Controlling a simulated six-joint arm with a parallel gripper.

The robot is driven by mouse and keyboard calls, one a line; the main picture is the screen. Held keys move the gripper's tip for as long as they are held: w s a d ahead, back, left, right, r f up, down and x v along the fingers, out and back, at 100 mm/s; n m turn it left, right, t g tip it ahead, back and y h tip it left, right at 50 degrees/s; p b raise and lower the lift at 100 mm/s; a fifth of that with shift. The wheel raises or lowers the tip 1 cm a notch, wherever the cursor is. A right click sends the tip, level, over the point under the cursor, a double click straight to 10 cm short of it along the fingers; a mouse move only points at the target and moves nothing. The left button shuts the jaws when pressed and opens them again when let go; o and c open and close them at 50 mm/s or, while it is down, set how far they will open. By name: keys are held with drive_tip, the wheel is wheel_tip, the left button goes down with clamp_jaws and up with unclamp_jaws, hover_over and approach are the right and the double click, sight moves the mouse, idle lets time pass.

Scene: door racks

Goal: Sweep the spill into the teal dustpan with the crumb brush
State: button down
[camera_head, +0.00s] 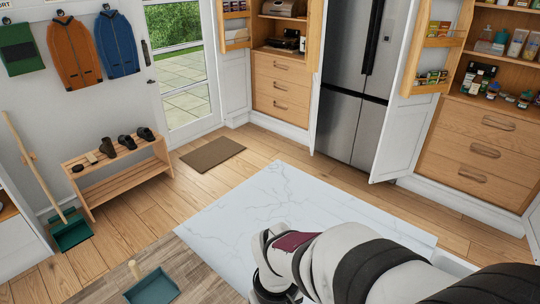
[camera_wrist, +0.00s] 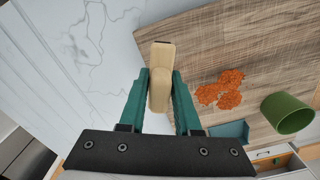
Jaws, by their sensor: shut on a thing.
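My gripper (camera_wrist: 160,78) is shut on the crumb brush (camera_wrist: 160,72), a pale wooden piece held between its teal fingers in the wrist view. The bristles cannot be made out. The spill (camera_wrist: 222,90) is several orange-red heaps on the wood-grain surface, to the right of the brush and apart from it. The teal dustpan (camera_wrist: 230,131) shows partly below the spill in the wrist view. In the head view the dustpan (camera_head: 152,288) sits at the bottom, its wooden handle pointing up. There my arm hides the spill and brush.
A green cylindrical container (camera_wrist: 287,112) is right of the spill and dustpan. The white marble top (camera_head: 260,205) beside the wood-grain surface is clear. A larger floor dustpan (camera_head: 72,232) stands by the shoe bench (camera_head: 118,172), away from the worktop.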

drive_tip(key=s+a+f+n, duration=0.1)
drive_tip(key=a+n, duration=0.3)
drive_tip(key=n, duration=0.3)
drive_tip(key=s+a+f+n, duration=0.1)
drive_tip(key=a+n, duration=0.4)
drive_tip(key=n, duration=0.2)
drive_tip(key=s+a+f+n, duration=0.1)
drive_tip(key=a+f+n, duration=0.1)
drive_tip(key=a+n, duration=0.2)
drive_tip(key=shift+s+a+n, duration=0.15)
drive_tip(key=shift+s+n, duration=0.05)
drive_tip(key=shift+n, duration=0.55)
drive_tip(key=shift+s+a+n, duration=0.15)
drive_tip(key=shift+s+n, duration=0.05)
drive_tip(key=shift+n, duration=0.55)
drive_tip(key=shift+s+a+f+n, duration=0.15)
drive_tip(key=shift+a+n, duration=0.15)
drive_tip(key=shift+n, duration=0.2)
